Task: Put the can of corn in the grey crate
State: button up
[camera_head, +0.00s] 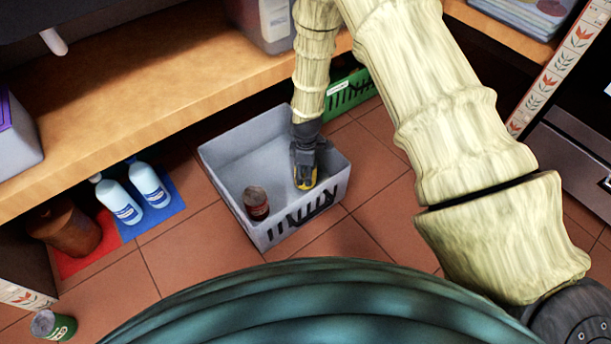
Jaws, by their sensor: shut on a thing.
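The grey crate (270,238) stands on the tiled floor near the middle of the camera_head view, with its top open. My gripper (304,172) reaches down into its right part. It is shut on a small yellow thing (306,181), which looks like the can of corn, mostly covered by the dark fingers. I cannot tell whether the yellow thing touches the crate floor. A dark red can (256,203) stands upright in the crate's front left part, apart from my gripper.
A wooden shelf (150,90) runs behind the crate. A green crate (349,92) sits behind it. Two blue-white bottles (150,186) stand on a blue mat to the left. A brown pot (65,228) is farther left. A green can (53,326) stands at bottom left.

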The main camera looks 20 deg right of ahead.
notch_tip(320, 180, down, 2)
jog(key=shift+f+b, duration=0.1)
jog(key=shift+b, duration=0.3)
jog(key=o, duration=1.4)
jog(key=shift+o, duration=0.2)
notch_tip(320, 180, up, 12)
jog(key=p, duration=0.6)
